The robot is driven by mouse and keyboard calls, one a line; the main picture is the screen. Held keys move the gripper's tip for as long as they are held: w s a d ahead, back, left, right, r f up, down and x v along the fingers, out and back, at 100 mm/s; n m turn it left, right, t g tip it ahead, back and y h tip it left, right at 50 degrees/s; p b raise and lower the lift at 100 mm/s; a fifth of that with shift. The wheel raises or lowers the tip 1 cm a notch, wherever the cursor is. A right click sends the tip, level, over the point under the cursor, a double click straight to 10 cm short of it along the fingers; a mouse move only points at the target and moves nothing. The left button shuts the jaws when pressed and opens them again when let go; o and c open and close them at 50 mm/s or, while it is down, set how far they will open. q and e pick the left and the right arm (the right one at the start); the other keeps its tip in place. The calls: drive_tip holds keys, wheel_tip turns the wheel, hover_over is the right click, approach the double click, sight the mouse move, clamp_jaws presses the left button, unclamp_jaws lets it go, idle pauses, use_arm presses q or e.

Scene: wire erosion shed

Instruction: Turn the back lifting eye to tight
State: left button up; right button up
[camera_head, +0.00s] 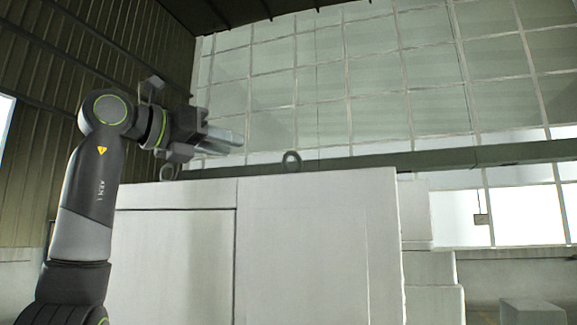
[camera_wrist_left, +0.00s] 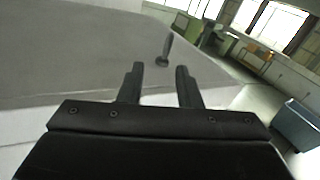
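Two dark ring-shaped lifting eyes stand on the top of a pale cabinet in the head view: one lifting eye (camera_head: 292,162) near the middle, and another lifting eye (camera_head: 168,172) to the left, partly behind my gripper. I cannot tell for sure which is the back one. My left gripper (camera_head: 226,143) is above the cabinet top, between the two eyes in the picture, pointing right. In the left wrist view my left gripper (camera_wrist_left: 160,70) has its fingers apart with nothing between them. A lifting eye (camera_wrist_left: 165,48), seen nearly edge-on, stands upright beyond the fingertips. My right gripper is out of view.
The pale cabinet (camera_head: 310,240) fills the lower middle, with stepped blocks (camera_head: 432,270) at its right. A long dark beam (camera_head: 460,157) runs behind its top. The wrist view shows a blue bin (camera_wrist_left: 298,124) on the floor at right. The cabinet top (camera_wrist_left: 70,75) is otherwise clear.

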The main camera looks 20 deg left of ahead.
use_arm(q)
drive_tip(key=p, duration=0.4)
approach(294, 154)
drive_tip(key=shift+d+r, duration=0.25)
drive_tip(key=shift+r, duration=0.2)
drive_tip(key=w, duration=0.1)
drive_tip(key=w+p, duration=0.1)
drive_tip(key=w, duration=0.1)
drive_tip(key=w+d, duration=0.1)
drive_tip(key=shift+w+d+f+p, duration=0.15)
drive_tip(key=shift+w+f+p, duration=0.05)
drive_tip(key=shift+f+p, duration=0.1)
drive_tip(key=p+x, duration=0.2)
drive_tip(key=x, duration=0.2)
drive_tip(key=shift+r, duration=0.1)
drive_tip(key=shift+w+d+p, duration=0.25)
drive_tip(key=shift+d+p, duration=0.05)
drive_tip(key=shift+p, duration=0.05)
drive_tip(key=shift+w+d, duration=0.2)
drive_tip(key=shift+w+f, duration=0.2)
drive_tip(key=shift+w, duration=0.15)
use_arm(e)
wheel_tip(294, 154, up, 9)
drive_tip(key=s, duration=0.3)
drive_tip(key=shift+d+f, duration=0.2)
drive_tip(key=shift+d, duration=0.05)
